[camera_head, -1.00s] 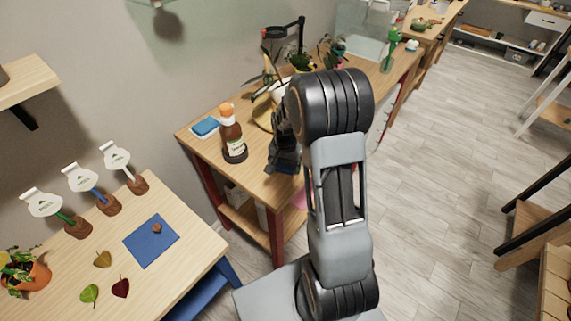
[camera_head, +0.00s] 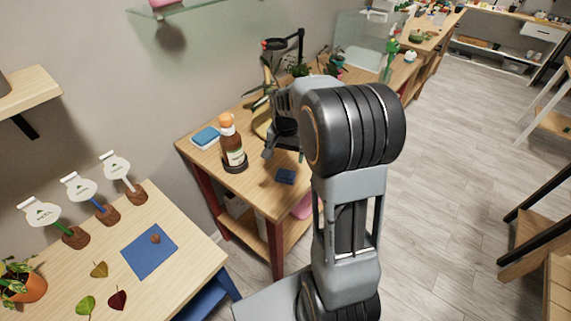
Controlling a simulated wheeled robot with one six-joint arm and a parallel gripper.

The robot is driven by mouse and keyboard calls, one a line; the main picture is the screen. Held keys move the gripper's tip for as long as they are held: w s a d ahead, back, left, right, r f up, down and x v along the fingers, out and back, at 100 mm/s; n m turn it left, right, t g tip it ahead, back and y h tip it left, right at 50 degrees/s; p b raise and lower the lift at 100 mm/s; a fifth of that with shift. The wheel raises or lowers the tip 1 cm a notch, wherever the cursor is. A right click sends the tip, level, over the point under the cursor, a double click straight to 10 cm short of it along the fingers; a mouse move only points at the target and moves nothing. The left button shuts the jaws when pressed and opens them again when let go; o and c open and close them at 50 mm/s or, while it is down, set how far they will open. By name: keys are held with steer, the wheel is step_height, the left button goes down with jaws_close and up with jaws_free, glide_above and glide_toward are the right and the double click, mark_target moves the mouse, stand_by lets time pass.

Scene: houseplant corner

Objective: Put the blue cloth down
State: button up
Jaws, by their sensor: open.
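A small dark blue cloth (camera_head: 286,177) lies folded on the wooden table, near its front edge. My gripper (camera_head: 283,152) is open and empty, a little above and behind the cloth, apart from it. My arm hides part of the gripper and the table to the right of it.
A brown bottle with an orange cap (camera_head: 232,145) stands left of my gripper. A light blue item on a white dish (camera_head: 205,137) sits at the table's left end. Plants and a black lamp (camera_head: 285,45) stand behind. A nearer table holds a blue mat (camera_head: 149,251) and leaves.

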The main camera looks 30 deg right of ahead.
steer(key=s+a+r+n+t, duration=0.2)
steer(key=s+a+r+n, duration=0.1)
steer(key=s, duration=0.5)
steer(key=s+a+r+n+t, duration=0.1)
steer(key=s+a+r+n, duration=0.3)
steer(key=s+a+n, duration=0.1)
steer(key=s+a, duration=0.1)
steer(key=s, duration=0.1)
steer(key=shift+s+a+n+t, duration=0.35)
steer(key=shift+s+n+t, duration=0.05)
